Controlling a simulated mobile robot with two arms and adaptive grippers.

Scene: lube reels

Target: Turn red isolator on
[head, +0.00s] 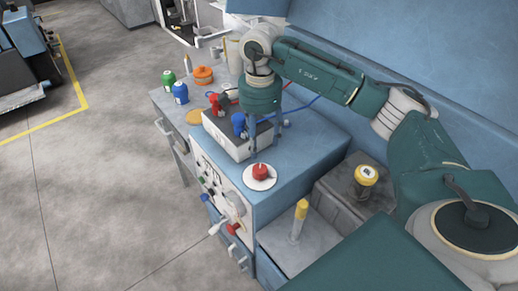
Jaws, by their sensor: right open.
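A red isolator knob (260,171) sits on a round white plate on top of the blue cabinet (305,150). My right gripper (265,145) points down from above, just behind the knob. Its fingers are apart, with nothing seen between them, and it appears clear of the knob. The angle does not show exactly how high the fingertips are. My left gripper is not in view.
A pale box (228,143) with a red clamp (217,104) and a blue clamp (239,124) stands left of the gripper. Small bottles and an orange container (203,76) stand behind. A yellow-topped tube (299,218) and a yellow-capped container (365,176) stand to the right.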

